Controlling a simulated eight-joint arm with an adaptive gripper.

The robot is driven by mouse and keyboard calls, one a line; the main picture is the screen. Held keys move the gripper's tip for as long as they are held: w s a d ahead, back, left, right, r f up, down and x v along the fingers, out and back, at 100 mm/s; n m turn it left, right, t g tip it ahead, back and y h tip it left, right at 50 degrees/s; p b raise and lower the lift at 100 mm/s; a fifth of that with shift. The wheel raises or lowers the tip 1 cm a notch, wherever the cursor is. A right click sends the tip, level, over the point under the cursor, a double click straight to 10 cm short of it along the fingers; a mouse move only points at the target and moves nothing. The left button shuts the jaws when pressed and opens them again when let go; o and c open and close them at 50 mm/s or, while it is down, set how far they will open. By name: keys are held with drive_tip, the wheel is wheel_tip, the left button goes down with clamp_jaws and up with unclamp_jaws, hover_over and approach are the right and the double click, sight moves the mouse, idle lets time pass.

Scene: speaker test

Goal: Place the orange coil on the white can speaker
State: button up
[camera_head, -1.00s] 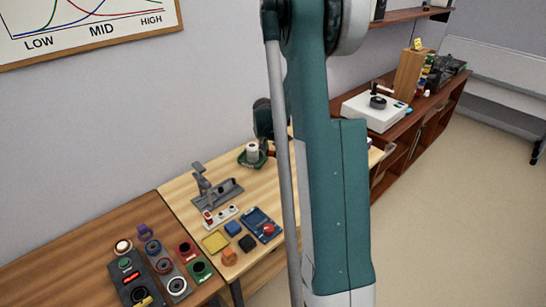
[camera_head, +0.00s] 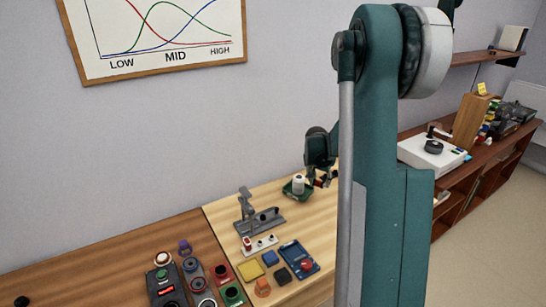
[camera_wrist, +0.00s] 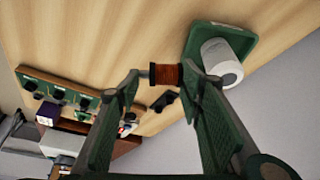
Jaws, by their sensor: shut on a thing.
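My gripper (camera_wrist: 165,75) is shut on the orange-brown coil (camera_wrist: 165,83), held crosswise between the fingertips in the wrist view. The white can speaker (camera_wrist: 217,53) stands in a green tray (camera_wrist: 194,43), just right of the coil in that view, with a grey round spot on its end. In the head view the white can (camera_head: 298,184) stands upright in the tray (camera_head: 288,190). My gripper (camera_head: 320,181) is close to its right side there. The coil is too small to make out clearly in the head view. I cannot tell the exact gap between coil and can.
On the light wooden table are a grey stand (camera_head: 262,219), a yellow square (camera_head: 250,269), a blue tray (camera_head: 298,256) and an orange block (camera_head: 262,288). A white turntable-like box (camera_head: 432,153) is on the shelf at right.

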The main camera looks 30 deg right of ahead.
drive_tip(key=shift+w+a, duration=0.1)
drive_tip(key=w+a+r+n+t+y, duration=0.1)
drive_tip(key=w+a+n, duration=0.3)
drive_tip(key=a, duration=0.9)
drive_tip(key=w+a+r+n+y, duration=0.15)
drive_tip(key=w+a+n, duration=0.25)
drive_tip(key=a, duration=1)
drive_tip(key=w+a+r+n+t+y, duration=0.1)
drive_tip(key=w+a+n, duration=0.3)
drive_tip(key=a, duration=0.9)
drive_tip(key=shift+y, duration=0.25)
drive_tip(key=s+a+f, duration=0.1)
drive_tip(key=a+f, duration=0.1)
drive_tip(key=a, duration=0.1)
drive_tip(key=s+a+f, duration=0.2)
drive_tip(key=f, duration=0.1)
drive_tip(key=s+a+f, duration=0.2)
drive_tip(key=a+f, duration=0.1)
drive_tip(key=shift+s+a+f, duration=0.1)
drive_tip(key=shift+s+a, duration=0.05)
drive_tip(key=shift+a, duration=0.2)
